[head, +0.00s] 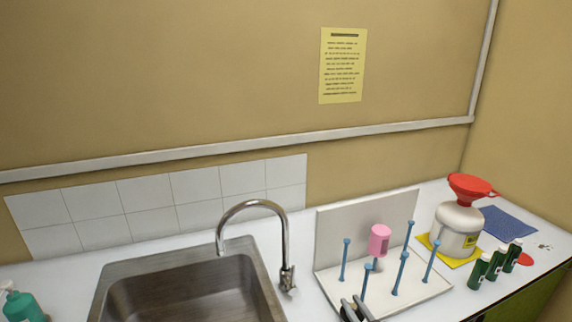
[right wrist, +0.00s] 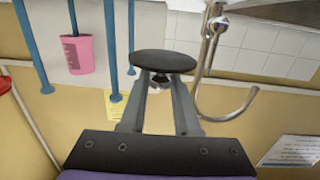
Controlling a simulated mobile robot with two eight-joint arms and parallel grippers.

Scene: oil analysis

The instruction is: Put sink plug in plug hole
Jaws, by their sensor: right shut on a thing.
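The sink plug (right wrist: 163,62) is a dark round disc with a small metal stem under it in the right wrist view. My right gripper (right wrist: 161,84) is shut on that stem, with the disc beyond the fingertips. In the head view my right gripper (head: 357,306) shows only at the bottom edge, in front of the drying rack, and I cannot make out the plug there. The steel sink (head: 180,284) is left of it, cut off by the bottom edge. The plug hole is out of view. My left gripper is not in view.
A curved tap (head: 285,240) stands at the sink's right rear. The white drying rack (head: 335,230) has several blue pegs and a pink cup (head: 379,240). A white jug (head: 457,230) with a red funnel and dark green bottles (head: 496,263) stand right. A green soap bottle (head: 22,305) is far left.

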